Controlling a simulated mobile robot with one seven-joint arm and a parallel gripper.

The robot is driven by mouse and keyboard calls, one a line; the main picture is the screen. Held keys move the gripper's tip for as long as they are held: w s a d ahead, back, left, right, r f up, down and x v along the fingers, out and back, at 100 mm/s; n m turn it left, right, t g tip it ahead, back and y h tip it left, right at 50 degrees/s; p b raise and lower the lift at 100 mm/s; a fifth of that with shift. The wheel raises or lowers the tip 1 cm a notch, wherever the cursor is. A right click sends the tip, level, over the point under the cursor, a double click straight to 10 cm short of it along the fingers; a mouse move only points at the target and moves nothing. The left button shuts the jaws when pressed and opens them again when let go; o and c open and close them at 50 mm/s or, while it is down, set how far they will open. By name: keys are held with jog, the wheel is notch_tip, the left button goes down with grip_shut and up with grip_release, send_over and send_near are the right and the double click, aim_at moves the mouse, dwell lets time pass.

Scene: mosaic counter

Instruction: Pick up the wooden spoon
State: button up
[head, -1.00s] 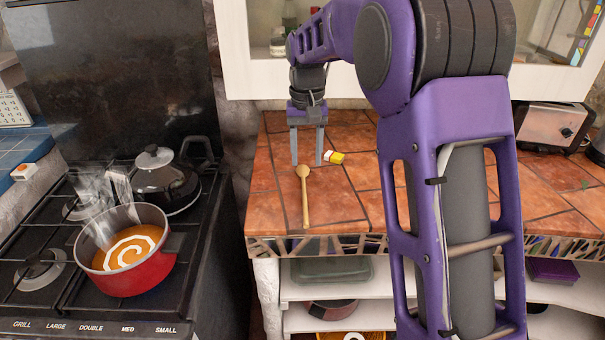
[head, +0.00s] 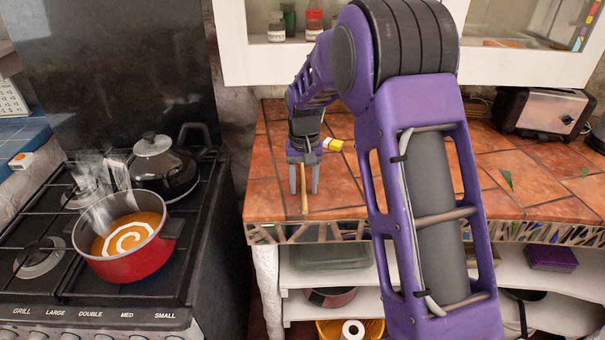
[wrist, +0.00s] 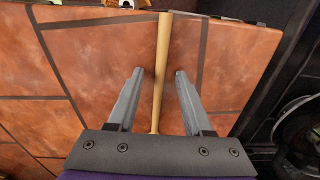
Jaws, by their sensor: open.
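The wooden spoon (head: 304,199) lies on the tiled counter (head: 268,200) with its handle pointing at the front edge. In the head view my gripper hides its bowl end. In the wrist view its pale handle (wrist: 161,75) runs between the two fingers. My gripper (head: 304,191) points down over the spoon, and it also shows in the wrist view (wrist: 158,74). The fingers are open, one on each side of the handle, with a gap on both sides. I cannot tell how high the fingertips are above the counter.
A small yellow-and-white container (head: 334,145) lies just behind my gripper. A toaster (head: 540,112) stands at the back right.

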grip_shut()
dwell(0.5)
